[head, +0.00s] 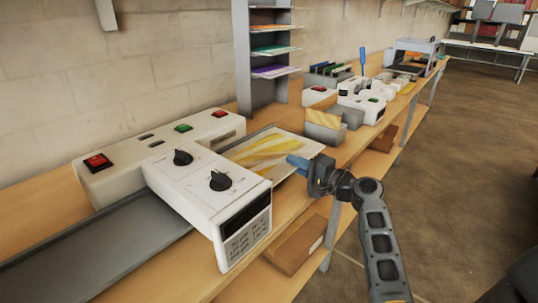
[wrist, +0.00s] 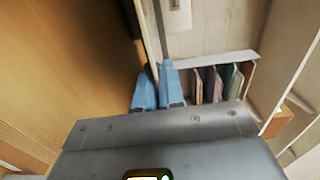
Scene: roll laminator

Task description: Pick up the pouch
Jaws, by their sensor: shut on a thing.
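The pouch (head: 262,147) is a flat, pale sheet with yellow streaks. In the head view it lies at the output side of the white roll laminator (head: 205,178), over a grey tray. My gripper (head: 297,161) has blue fingers and reaches in from the right. It is shut on the pouch's right edge. In the wrist view the blue fingers (wrist: 157,78) stand close together with a thin strip between them, seen nearly edge-on. The fingers hide the gripped part of the edge. I cannot tell whether the pouch is lifted off the tray.
A grey shelf rack (head: 272,45) with coloured sheets stands behind the laminator. A grey bin (head: 325,130) and other white machines (head: 362,100) stand farther along the wooden bench. A brown box (head: 297,243) sits on the lower shelf. The floor to the right is clear.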

